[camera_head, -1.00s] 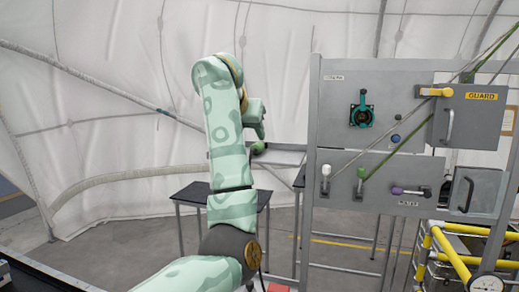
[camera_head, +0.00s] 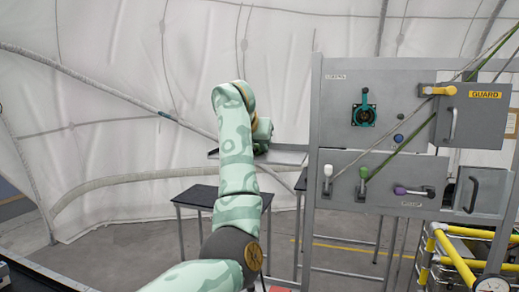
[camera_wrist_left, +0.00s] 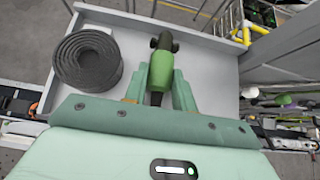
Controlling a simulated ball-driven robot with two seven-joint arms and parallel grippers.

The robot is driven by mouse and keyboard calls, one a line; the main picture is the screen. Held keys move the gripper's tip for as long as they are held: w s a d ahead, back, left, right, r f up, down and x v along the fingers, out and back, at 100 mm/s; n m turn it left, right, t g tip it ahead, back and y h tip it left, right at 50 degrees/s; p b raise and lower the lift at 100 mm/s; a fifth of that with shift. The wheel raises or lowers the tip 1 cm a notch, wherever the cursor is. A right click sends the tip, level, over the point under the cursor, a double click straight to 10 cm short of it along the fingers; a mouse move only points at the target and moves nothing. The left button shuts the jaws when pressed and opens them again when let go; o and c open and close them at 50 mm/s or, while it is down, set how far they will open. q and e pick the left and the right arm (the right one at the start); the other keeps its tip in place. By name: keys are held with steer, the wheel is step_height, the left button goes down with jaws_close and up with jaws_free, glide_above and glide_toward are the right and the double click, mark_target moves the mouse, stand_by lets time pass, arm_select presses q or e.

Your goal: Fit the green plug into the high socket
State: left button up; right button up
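The green plug (camera_wrist_left: 161,72) lies on a pale shelf (camera_wrist_left: 215,60), its dark end pointing away from my wrist. My left gripper (camera_wrist_left: 163,82) is at the plug, one finger on each side of it. I cannot tell whether the fingers press on it. In the head view my left gripper (camera_head: 262,132) is low at the shelf and the plug is mostly hidden. The teal socket (camera_head: 364,114), seemingly the high socket, is on the upper grey panel, with a teal part standing up above it. My right gripper is not in view.
A dark coil (camera_wrist_left: 88,60) lies on the shelf left of the plug. The grey panel frame (camera_head: 312,160) stands right of the shelf, with levers, a GUARD box (camera_head: 470,115) and slanting ropes. A dark table (camera_head: 205,197) stands lower left.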

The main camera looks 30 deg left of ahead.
arm_select(q)
jaws_close()
steer(key=shift+r+p, duration=1)
steer(key=shift+r, duration=1.3)
steer(key=shift+f, duration=0.1)
